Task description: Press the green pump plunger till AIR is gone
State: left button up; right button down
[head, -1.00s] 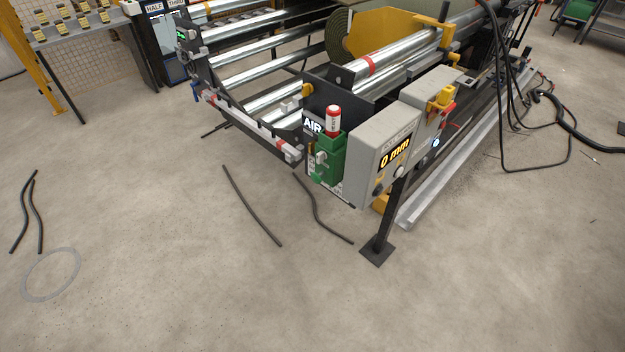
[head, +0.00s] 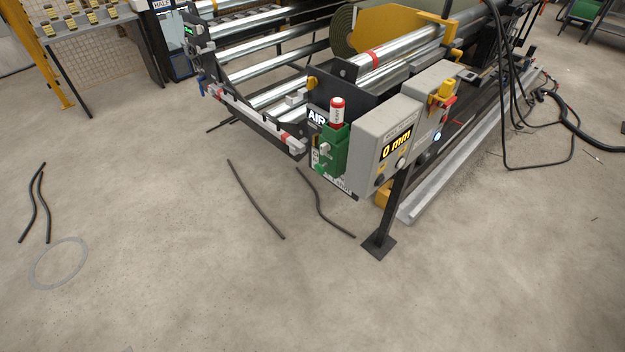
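The green pump (head: 333,150) is mounted on the near end of the roller machine, left of a grey control box. A red and white cylinder (head: 337,112) stands upright on top of it; I cannot tell whether this is the plunger. Neither of my grippers is in view, and nothing touches the pump.
The grey control box (head: 372,135) reads 0 mm and has a yellow and red switch (head: 445,92) nearby. A black support leg (head: 385,225) stands in front. Dark hoses (head: 256,200) and a grey ring (head: 58,263) lie on the floor. The foreground floor is clear.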

aim_at(319, 168)
jog(key=z, duration=0.05)
jog(key=k, duration=1.15)
jog(key=u, duration=0.5)
jog(key=i, duration=0.4)
jog(key=u, duration=1.1)
jog(key=i, duration=1.4)
jog(key=z, duration=0.85)
jog(key=i, duration=0.4)
jog(key=z, duration=0.4)
